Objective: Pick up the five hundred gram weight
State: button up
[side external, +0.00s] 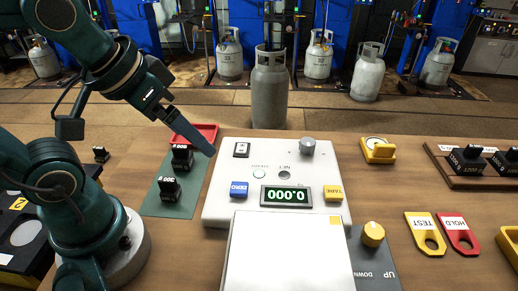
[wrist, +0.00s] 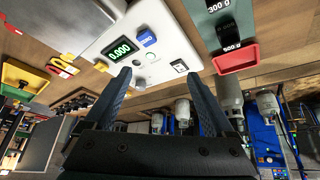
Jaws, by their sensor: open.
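The five hundred gram weight (side external: 182,158) is a black block with a knob and white label, standing on the green mat (side external: 150,206) beside the red tray (side external: 205,131). In the wrist view the weight (wrist: 232,46) shows its 500 g label at the tray's edge. A second black weight (side external: 170,190) stands nearer the camera on the mat; its label reads 300 g in the wrist view (wrist: 218,6). My gripper (side external: 212,152) is in the air, to the right of the weights, near the scale's left edge. In the wrist view its fingers (wrist: 157,78) are apart and empty.
The white scale (side external: 222,206) fills the middle of the bench; its green display (side external: 286,196) reads 0.000. A small black object (side external: 101,154) sits left of the mat. A yellow holder (side external: 378,150), TEST and HOLD tags (side external: 425,233) and a rack (side external: 470,176) lie right.

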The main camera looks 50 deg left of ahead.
aim_at(179, 146)
jog(key=w+a+f+n+g, duration=0.1)
jog(key=a+f+n+g, duration=0.1)
jog(key=a+f, duration=0.1)
jog(key=w+a+f+n+g, duration=0.1)
jog(key=w+a+f+n, duration=0.1)
jog(key=a, duration=0.4)
jog(key=w+a+f+n+g, duration=0.1)
jog(key=a+f+n+g, duration=0.1)
jog(key=a+f, duration=0.3)
jog(key=shift+w+a+f+n+g, duration=0.1)
jog(key=shift+a+f+n+g, duration=0.05)
jog(key=shift+n, duration=0.3)
jog(key=shift+w+a+f+n+g, duration=0.1)
jog(key=shift+n+g, duration=0.05)
jog(key=shift+n, duration=0.3)
jog(key=shift+s+a+f, duration=0.25)
jog(key=shift+f, duration=2.6)
jog(key=shift+c, duration=0.3)
grip_shut()
